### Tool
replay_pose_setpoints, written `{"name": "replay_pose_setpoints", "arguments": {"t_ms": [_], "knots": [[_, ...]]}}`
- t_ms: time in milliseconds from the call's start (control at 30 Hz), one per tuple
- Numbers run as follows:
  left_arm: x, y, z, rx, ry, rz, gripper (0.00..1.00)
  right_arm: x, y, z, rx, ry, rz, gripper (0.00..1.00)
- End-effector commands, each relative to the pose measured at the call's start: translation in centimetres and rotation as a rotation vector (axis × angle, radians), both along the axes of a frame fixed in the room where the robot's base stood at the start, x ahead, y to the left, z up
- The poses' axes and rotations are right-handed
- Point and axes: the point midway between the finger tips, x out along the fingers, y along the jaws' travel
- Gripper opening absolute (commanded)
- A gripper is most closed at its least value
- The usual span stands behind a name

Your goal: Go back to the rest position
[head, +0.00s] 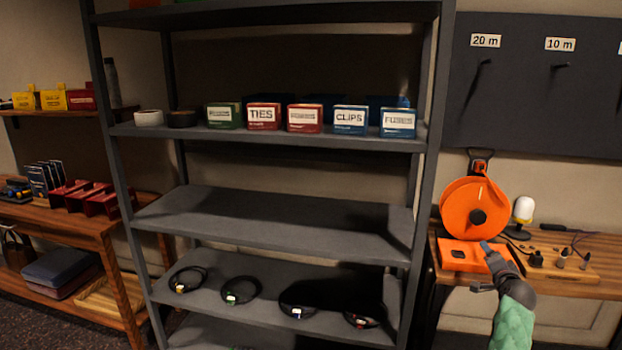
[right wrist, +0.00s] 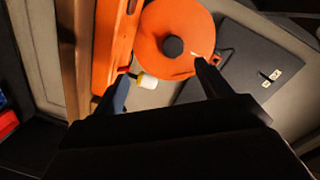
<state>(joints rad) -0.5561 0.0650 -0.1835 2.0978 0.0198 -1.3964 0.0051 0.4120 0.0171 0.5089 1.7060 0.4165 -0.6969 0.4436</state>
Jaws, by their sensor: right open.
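My right gripper (head: 482,268) is at the right of the head view, over the front of the wooden bench. Its forearm has a green cover. In the right wrist view the two fingers of the right gripper (right wrist: 163,86) stand apart with nothing held between them. The orange cable reel (head: 474,207) stands upright on the bench beyond the gripper; it also shows in the right wrist view (right wrist: 181,30). Its orange base (head: 462,262) lies just left of the fingers. My left gripper is in neither view.
A grey shelf unit (head: 290,213) fills the middle, with labelled boxes (head: 262,116) and coiled cables (head: 241,290). The bench (head: 601,246) carries a white lamp (head: 523,210) and small plugs on a wooden block (head: 565,271). A dark pegboard (head: 530,90) hangs behind.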

Motion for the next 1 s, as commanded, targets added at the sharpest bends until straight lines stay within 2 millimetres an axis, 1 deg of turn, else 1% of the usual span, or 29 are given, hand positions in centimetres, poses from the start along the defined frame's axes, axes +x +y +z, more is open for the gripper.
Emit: {"name": "replay_pose_setpoints", "arguments": {"t_ms": [167,267,367,467,533,600,667,767,867,967,1000], "knots": [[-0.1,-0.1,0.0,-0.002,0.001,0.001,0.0,-0.5,0.7,-0.7,-0.101,0.105,0.044,0.77],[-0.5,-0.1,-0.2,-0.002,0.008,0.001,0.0,-0.8,1.8,-0.6,-0.171,0.166,0.08,0.77],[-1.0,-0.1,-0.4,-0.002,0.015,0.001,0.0,-0.9,3.7,-0.2,-0.252,0.226,0.126,0.77],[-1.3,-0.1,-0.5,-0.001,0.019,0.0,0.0,-1.1,6.2,0.5,-0.349,0.29,0.181,0.77],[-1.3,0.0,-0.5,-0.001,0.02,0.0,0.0,-1.7,8.4,0.2,-0.421,0.345,0.227,0.77],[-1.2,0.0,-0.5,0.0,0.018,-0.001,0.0,-2.6,10.5,-0.9,-0.487,0.402,0.273,0.77],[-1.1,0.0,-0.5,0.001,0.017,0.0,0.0,-3.5,12.3,-2.0,-0.535,0.449,0.31,0.77],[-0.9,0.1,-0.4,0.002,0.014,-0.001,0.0,-5.3,15.0,-4.4,-0.607,0.525,0.369,0.77],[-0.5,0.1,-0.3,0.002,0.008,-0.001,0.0,-7.6,17.9,-7.4,-0.671,0.601,0.432,0.77],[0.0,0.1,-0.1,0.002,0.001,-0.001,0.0,-10.5,20.8,-10.9,-0.726,0.678,0.498,0.77],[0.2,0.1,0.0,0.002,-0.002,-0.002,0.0,-11.8,22.0,-12.3,-0.745,0.707,0.524,0.77]]}}
